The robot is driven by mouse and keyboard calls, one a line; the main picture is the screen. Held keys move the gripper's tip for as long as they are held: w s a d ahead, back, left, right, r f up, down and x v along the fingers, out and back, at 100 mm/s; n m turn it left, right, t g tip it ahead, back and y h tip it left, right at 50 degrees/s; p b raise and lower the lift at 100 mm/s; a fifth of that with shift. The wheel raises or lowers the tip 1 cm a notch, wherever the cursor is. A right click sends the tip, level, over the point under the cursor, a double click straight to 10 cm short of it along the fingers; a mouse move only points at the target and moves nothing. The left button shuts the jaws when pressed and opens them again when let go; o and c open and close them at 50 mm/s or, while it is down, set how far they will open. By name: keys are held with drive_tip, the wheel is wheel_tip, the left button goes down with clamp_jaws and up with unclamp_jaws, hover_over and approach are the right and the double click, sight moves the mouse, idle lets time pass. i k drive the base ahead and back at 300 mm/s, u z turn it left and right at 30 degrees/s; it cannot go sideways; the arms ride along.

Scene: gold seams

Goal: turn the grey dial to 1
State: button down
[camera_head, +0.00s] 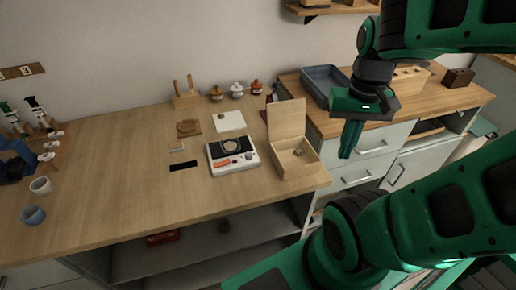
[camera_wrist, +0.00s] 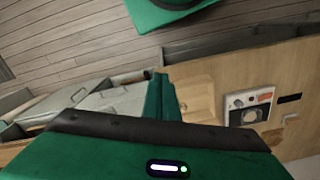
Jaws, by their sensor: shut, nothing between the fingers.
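A white device (camera_head: 213,153) with a dark round plate sits on the wooden worktop, left of the open wooden box. Its front strip bears a red-orange part and small round knobs. One small greyish knob (camera_head: 248,156) is at the strip's right end; I cannot read any marks around it or tell its setting. The device (camera_wrist: 232,108) also shows at the right of the wrist view. My gripper (camera_head: 346,153) points down in front of the drawers, right of the device and apart from it. Its fingers (camera_wrist: 161,95) are shut and empty.
An open-lidded wooden box (camera_head: 297,172) stands between my gripper and the device. A grey-blue tray (camera_head: 325,82) is on the right counter. Small jars, a white sheet (camera_head: 229,121) and a black strip (camera_head: 183,166) lie around the device. The worktop's left middle is clear.

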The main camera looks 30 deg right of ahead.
sight(248, 155)
drive_tip(key=k, duration=1)
drive_tip(key=z, duration=0.65)
drive_tip(key=i, duration=0.95)
drive_tip(key=u, duration=0.4)
